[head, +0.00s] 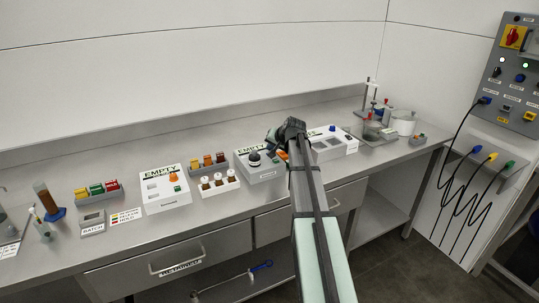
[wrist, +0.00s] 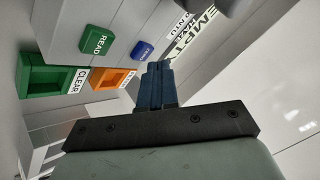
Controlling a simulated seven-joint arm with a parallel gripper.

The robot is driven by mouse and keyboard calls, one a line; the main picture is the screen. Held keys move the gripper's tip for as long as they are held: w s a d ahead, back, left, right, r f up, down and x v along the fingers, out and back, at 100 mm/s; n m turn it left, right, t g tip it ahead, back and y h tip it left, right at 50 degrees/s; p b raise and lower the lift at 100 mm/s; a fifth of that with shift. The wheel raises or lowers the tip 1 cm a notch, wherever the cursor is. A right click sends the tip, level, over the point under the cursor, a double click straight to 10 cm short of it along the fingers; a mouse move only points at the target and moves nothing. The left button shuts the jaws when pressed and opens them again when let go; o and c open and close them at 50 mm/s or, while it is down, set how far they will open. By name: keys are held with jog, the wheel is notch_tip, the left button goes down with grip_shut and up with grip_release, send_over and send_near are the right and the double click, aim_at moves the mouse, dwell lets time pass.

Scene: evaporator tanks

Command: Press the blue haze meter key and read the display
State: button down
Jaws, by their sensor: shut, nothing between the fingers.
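The haze meter (head: 262,174) is a pale box on the bench with an EMPTY display, partly hidden by my arm in the head view. In the wrist view its display (wrist: 193,33) reads EMPTY, partly cropped. The blue key (wrist: 143,50) sits beside a green READ key (wrist: 97,41). My gripper (wrist: 156,70) is shut and empty, its dark blue fingertips close to the blue key. I cannot tell whether they touch it. In the head view my gripper (head: 278,152) is over the meter's right side.
A green CLEAR bin (wrist: 27,76) and an orange bin (wrist: 109,73) are near the fingers. A vial rack (head: 220,187) and another white instrument (head: 163,204) stand left of the meter. A box with a blue knob (head: 352,146) is right of my arm.

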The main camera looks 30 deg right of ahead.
jog(key=shift+f, duration=0.7)
dwell(0.8)
jog(key=shift+r, duration=0.1)
dwell(0.3)
jog(key=shift+r, duration=0.75)
jog(key=shift+r, duration=2.55)
